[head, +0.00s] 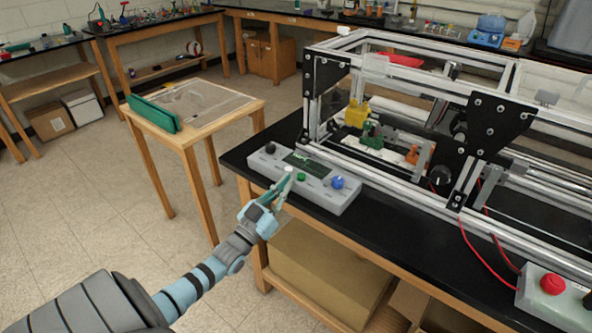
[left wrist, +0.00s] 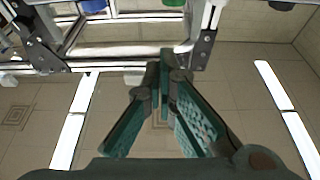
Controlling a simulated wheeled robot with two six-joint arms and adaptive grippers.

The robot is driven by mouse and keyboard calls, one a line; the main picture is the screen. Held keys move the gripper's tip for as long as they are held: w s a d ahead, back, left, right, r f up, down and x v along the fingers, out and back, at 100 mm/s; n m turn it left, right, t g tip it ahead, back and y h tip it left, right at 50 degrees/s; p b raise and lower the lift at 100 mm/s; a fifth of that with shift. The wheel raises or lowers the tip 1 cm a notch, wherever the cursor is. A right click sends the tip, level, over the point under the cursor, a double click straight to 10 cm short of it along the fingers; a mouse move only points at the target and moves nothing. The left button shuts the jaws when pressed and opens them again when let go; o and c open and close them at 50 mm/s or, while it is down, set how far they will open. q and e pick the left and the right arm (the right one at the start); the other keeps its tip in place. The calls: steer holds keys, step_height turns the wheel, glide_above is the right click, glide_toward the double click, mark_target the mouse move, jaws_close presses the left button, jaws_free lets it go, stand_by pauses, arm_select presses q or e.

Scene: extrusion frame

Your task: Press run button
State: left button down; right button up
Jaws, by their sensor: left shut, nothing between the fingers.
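A grey control box (head: 303,180) sits at the near left edge of the black bench. It carries a black knob (head: 270,147), a small dark screen (head: 303,161), a green button (head: 301,177) and a blue knob (head: 338,183). No label is readable, so I cannot tell which is marked run. My left gripper (head: 287,176) is shut and empty, its tips at the box's front side, just left of the green button. I cannot tell whether they touch the box. In the left wrist view its green fingers (left wrist: 166,62) meet at the tips. My right gripper is not in view.
A metal extrusion frame (head: 480,82) with black corner plates stands right behind the box. A red stop button on a grey box (head: 545,300) is at the right, with red cables. A small wooden table (head: 205,118) stands to the left; floor between is clear.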

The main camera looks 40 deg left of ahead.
arm_select(q)
steer(key=v, duration=0.4)
steer(key=shift+s, duration=0.1)
stand_by(0.4)
